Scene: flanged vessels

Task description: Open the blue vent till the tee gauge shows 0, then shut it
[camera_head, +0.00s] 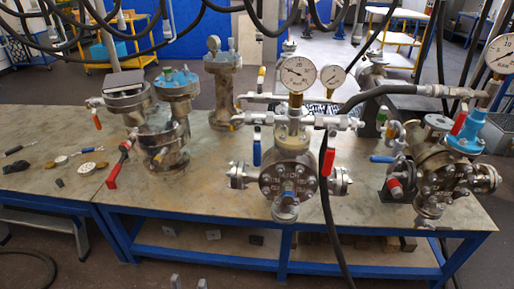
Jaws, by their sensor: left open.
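The middle flanged vessel (288,180) stands on the bench and carries a valve manifold. A blue lever (256,157) hangs straight down at the manifold's left. A red lever (328,162) hangs down at its right. A large dial gauge (298,73) and a smaller gauge (333,76) stand above the manifold. I cannot tell which is the tee gauge, and their needles are too small to read surely. My left gripper (188,282) shows only as two separated grey fingertips at the bottom edge, open and empty, well short of the vessel. My right gripper is out of view.
Other flanged vessels stand at left (163,135) and right (445,165); the right one has another blue lever (382,159). A dark hose (328,215) hangs over the bench front. Loose small parts lie on the bench (50,200) at left. The bench front between left and middle vessels is clear.

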